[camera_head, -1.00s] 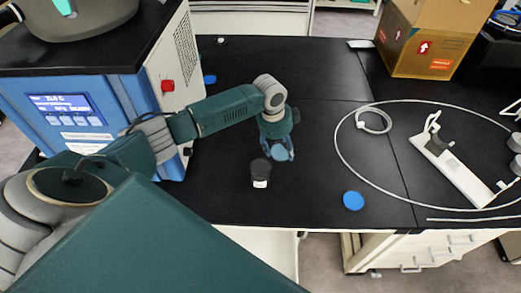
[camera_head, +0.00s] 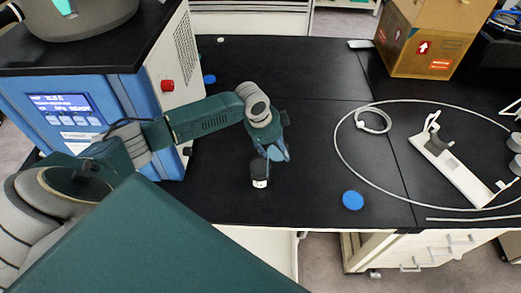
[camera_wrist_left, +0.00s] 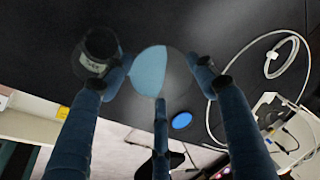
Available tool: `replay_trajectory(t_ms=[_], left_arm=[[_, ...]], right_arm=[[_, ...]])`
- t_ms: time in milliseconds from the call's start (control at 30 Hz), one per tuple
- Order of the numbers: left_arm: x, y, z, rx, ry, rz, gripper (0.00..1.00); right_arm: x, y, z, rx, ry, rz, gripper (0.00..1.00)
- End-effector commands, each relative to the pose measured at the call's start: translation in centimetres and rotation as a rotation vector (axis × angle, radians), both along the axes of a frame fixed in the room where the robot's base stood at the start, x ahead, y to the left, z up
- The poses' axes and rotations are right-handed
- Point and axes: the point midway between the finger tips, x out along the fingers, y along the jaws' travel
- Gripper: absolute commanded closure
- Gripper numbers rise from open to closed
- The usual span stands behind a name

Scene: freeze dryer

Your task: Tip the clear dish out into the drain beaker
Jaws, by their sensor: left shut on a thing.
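My left gripper (camera_head: 275,148) is shut on the clear dish (camera_head: 278,153), above the bench and close to the drain beaker (camera_head: 259,178). In the left wrist view, the clear dish (camera_wrist_left: 150,72) sits between the blue fingers and has a pale blue half. The beaker is a small dark cup with a white label, upright on the black bench; it also shows in the left wrist view (camera_wrist_left: 97,50), just left of the dish. In the head view the gripper partly covers the beaker's top. I cannot tell whether anything is leaving the dish. My right gripper is not in view.
A blue disc (camera_head: 353,201) lies right of the beaker, near the front edge. A white cable loop (camera_head: 338,150) and a white stand (camera_head: 455,172) lie further right. A cardboard box (camera_head: 428,40) is at the back right. A blue and white machine (camera_head: 85,110) stands at left.

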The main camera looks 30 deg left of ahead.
Motion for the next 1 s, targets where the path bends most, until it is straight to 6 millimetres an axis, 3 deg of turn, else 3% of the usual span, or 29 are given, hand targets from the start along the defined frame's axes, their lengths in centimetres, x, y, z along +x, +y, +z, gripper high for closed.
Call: replay_trajectory(t_ms=[1000], left_arm=[[-0.76,0.37,0.11,-0.027,-0.057,0.001,0.68]], right_arm=[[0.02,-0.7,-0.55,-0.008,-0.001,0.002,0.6]])
